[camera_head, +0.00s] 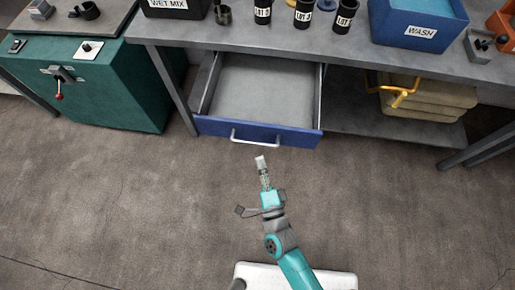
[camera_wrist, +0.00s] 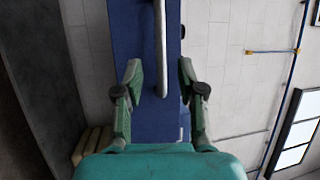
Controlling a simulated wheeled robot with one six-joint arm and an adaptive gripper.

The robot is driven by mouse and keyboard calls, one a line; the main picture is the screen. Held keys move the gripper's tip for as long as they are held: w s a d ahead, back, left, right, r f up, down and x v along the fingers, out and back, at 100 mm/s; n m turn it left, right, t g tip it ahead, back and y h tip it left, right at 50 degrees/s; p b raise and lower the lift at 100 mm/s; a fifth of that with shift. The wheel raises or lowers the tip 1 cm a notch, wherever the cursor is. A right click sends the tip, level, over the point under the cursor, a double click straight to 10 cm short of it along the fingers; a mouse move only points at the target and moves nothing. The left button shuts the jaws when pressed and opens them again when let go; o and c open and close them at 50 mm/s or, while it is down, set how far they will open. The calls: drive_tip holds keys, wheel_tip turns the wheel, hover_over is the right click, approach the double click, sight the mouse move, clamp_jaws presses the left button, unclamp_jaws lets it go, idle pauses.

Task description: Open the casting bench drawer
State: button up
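The casting bench drawer (camera_head: 300,137) has a blue front and stands pulled out from under the bench, with its empty grey inside showing. Its pale bar handle (camera_head: 256,141) runs across the front. My gripper (camera_head: 261,161) is just in front of the handle, with a small gap in the head view. In the wrist view my gripper (camera_wrist: 160,68) has its two green fingers spread apart. The handle (camera_wrist: 160,30) lies between and beyond the fingertips, against the blue drawer front (camera_wrist: 132,30). Neither finger appears to touch it.
The grey bench top (camera_head: 290,35) carries a wet mix box (camera_head: 178,7), several black lot cups (camera_head: 303,13) and a blue wash tub (camera_head: 415,25). A green cabinet (camera_head: 100,85) stands left. Tan sacks (camera_head: 440,97) lie on the lower shelf. The floor before the drawer is clear.

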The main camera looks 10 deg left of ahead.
drive_tip(key=v, duration=0.5)
idle(0.5)
drive_tip(key=s+d+r+n+g+h, duration=0.1)
drive_tip(key=s+d+r+n+h, duration=0.2)
drive_tip(key=s+d+n, duration=0.55)
drive_tip(key=s+d+r+n+g+h, duration=0.2)
drive_tip(key=s+d+r+n+h, duration=0.2)
drive_tip(key=s+d+r, duration=0.4)
drive_tip(key=s+d, duration=0.2)
drive_tip(key=s, duration=0.3)
drive_tip(key=shift+s+d+g, duration=0.25)
drive_tip(key=shift+d+g, duration=0.05)
drive_tip(key=shift+g, duration=0.1)
drive_tip(key=shift+n, duration=0.25)
